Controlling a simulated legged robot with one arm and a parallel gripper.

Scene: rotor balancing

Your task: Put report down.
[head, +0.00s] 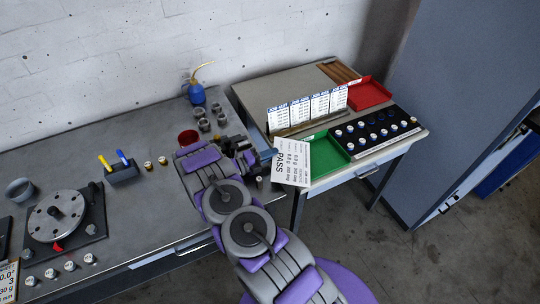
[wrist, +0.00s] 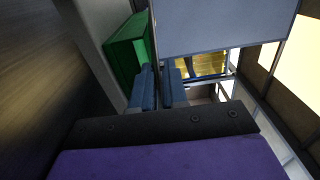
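The report (head: 292,162) is a white card with "PASS" printed on it, seen in the head view at the front left corner of the right table. Its left edge meets the blue fingertips of my gripper (head: 268,154), which appear closed on it. The card overlaps the left part of the green tray (head: 333,160) in the picture. I cannot tell its exact height above the tray. In the wrist view, the two blue fingers (wrist: 160,88) are close together, with a thin edge between them. The green tray (wrist: 126,45) is beside them at left.
Several "JOB" cards (head: 306,109) stand in a wooden holder behind the green tray. A red tray (head: 369,94) and a black rack (head: 376,131) of small parts lie to the right. The left bench (head: 120,225) carries a rotor turntable (head: 62,216). A grey cabinet (head: 468,85) stands at right.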

